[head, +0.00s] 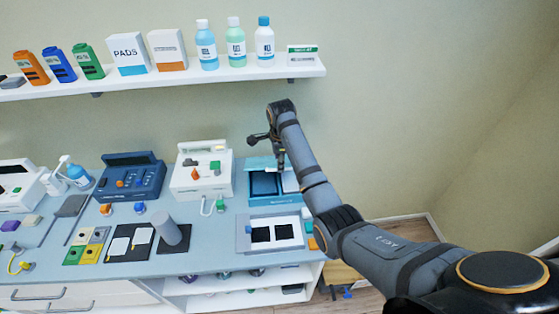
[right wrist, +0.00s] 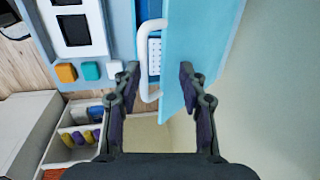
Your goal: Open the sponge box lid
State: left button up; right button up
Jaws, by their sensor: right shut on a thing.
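The sponge box (head: 262,203) is a light blue case at the right end of the counter. Its dark blue inside shows in the head view. Its light blue lid (head: 260,163) stands raised at the back, partly hidden by my arm. In the head view this gripper (head: 281,160) is over the box. My left gripper is not in view.
A tray with two black pads (head: 243,232) stands in front of the box. A white device (head: 200,185) is left of it. A shelf (head: 160,78) with bottles and cartons hangs above. A wall (head: 440,100) is to the right.

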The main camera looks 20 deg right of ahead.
notch_tip(320, 180, up, 7)
jog(key=s, duration=0.1)
jog(key=shift+s+a+r, duration=0.2)
